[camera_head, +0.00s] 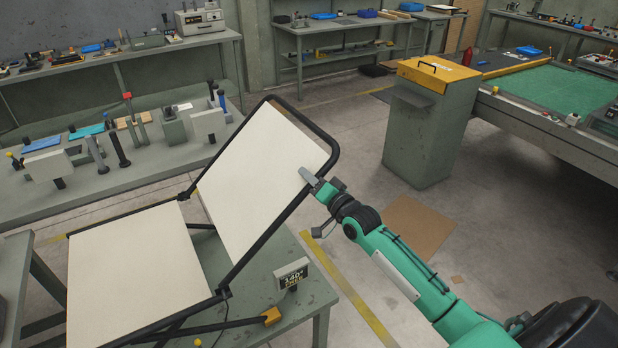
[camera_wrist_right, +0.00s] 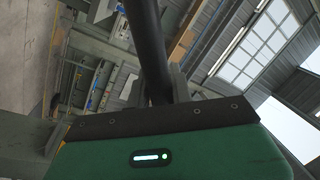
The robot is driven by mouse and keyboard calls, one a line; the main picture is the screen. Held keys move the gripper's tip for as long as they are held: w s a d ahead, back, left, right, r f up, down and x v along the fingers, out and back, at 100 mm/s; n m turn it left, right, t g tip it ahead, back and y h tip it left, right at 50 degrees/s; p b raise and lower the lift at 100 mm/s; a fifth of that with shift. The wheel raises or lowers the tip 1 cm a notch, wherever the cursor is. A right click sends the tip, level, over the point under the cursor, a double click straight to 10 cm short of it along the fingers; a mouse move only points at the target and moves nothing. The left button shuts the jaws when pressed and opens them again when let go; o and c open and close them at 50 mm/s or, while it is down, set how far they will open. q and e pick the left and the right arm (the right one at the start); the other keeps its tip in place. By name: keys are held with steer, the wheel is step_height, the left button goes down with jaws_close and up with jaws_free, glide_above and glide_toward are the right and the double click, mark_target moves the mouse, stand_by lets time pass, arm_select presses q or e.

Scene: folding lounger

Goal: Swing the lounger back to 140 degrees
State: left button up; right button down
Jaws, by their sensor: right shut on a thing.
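The folding lounger has a black tube frame with cream panels. Its seat panel (camera_head: 135,275) lies nearly flat at the left on a grey-green table. Its back panel (camera_head: 260,170) rises from the hinge and leans back to the right. My right gripper (camera_head: 309,178) is shut on the right side tube of the back, part way up. In the right wrist view the dark tube (camera_wrist_right: 150,45) runs down between the fingers (camera_wrist_right: 163,90). A small display (camera_head: 292,276) beside the hinge reads 140°, with a second line too small to read. My left gripper is out of view.
A grey cabinet with a yellow top (camera_head: 430,120) stands right of the back. A workbench with tools (camera_head: 110,165) is behind the lounger at left. A green-topped table (camera_head: 560,95) is at far right. Floor between lounger and cabinet is open.

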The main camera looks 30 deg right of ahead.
steer(key=c, duration=1.3)
jaws_free()
steer(key=shift+r, duration=0.1)
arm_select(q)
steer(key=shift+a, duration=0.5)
arm_select(e)
steer(key=shift+s, duration=0.1)
steer(key=shift+s+f, duration=0.2)
steer(key=shift+f, duration=0.05)
arm_select(q)
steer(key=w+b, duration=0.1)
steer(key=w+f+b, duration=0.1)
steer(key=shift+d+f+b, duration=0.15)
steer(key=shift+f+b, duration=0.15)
steer(key=shift+b, duration=0.05)
arm_select(e)
steer(key=v, duration=1.3)
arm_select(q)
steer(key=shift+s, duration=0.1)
arm_select(e)
steer(key=shift+r, duration=0.1)
